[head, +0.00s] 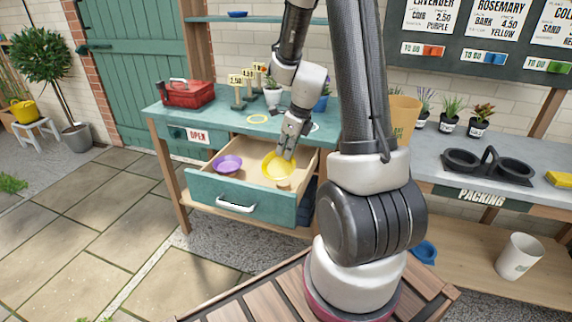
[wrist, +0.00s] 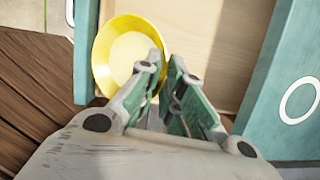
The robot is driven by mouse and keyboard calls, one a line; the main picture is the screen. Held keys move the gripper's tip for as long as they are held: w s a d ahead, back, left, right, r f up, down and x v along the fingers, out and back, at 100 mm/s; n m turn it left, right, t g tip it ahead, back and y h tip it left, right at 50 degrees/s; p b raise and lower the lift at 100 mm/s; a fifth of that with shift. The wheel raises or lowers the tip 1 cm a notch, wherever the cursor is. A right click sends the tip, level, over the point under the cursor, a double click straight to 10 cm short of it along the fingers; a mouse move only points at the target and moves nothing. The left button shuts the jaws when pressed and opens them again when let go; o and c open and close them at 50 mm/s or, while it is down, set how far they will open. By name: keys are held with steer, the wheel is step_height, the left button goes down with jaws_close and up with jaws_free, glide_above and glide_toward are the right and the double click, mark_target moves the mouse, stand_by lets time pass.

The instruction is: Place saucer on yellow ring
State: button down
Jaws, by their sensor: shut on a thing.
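A yellow saucer (head: 271,170) is at the open drawer, in its right half as seen in the head view. My gripper (head: 288,153) is shut on the saucer's rim from above. In the wrist view the saucer (wrist: 103,62) is at the left fingertip, and the fingers (wrist: 163,66) hide part of its rim. I cannot tell whether the saucer touches the drawer floor. The yellow ring (head: 257,119) is a flat outline on the green bench top behind the drawer, with nothing on it.
A purple saucer (head: 227,165) lies in the drawer (head: 238,203), left of the yellow one. Price signs (head: 238,93), a red toolbox (head: 187,94) and small pots stand at the back of the bench. A white ring (wrist: 298,100) shows on the bench top.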

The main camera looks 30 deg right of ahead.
step_height(320, 180, up, 10)
